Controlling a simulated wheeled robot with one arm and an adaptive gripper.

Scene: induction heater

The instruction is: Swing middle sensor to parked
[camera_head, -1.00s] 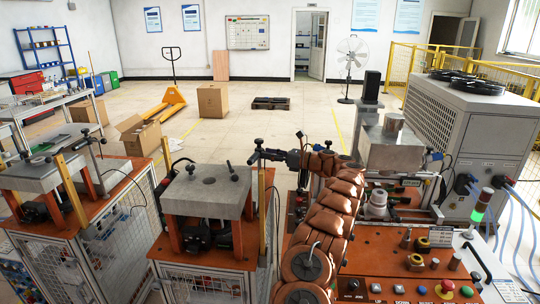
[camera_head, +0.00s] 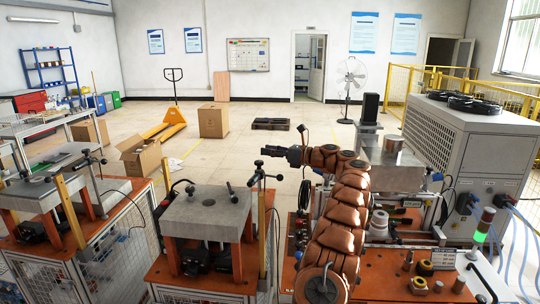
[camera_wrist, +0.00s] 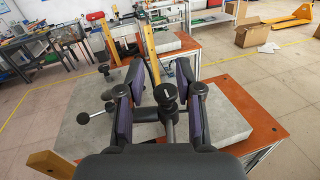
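The middle sensor (camera_head: 259,166) is a dark knobbed arm on a thin post at the right edge of the middle station's grey block (camera_head: 207,207). Its end knob points right and toward the camera. My gripper (camera_head: 268,151) is level, pointing left, just above and right of the sensor in the head view. In the wrist view my gripper (camera_wrist: 160,72) has its two fingers apart. A black knob on a rod (camera_wrist: 167,94) shows in the gap, lower than the fingertips; I see no clear contact. It seems to be part of the sensor.
The left station (camera_head: 45,190) has its own similar sensor (camera_head: 90,155). A yellow post (camera_head: 262,225) stands at the middle station's right edge. Black-handled rods (camera_head: 231,191) stand on the block. My arm reaches over the button panel; a metal box (camera_head: 393,176) stands to its right.

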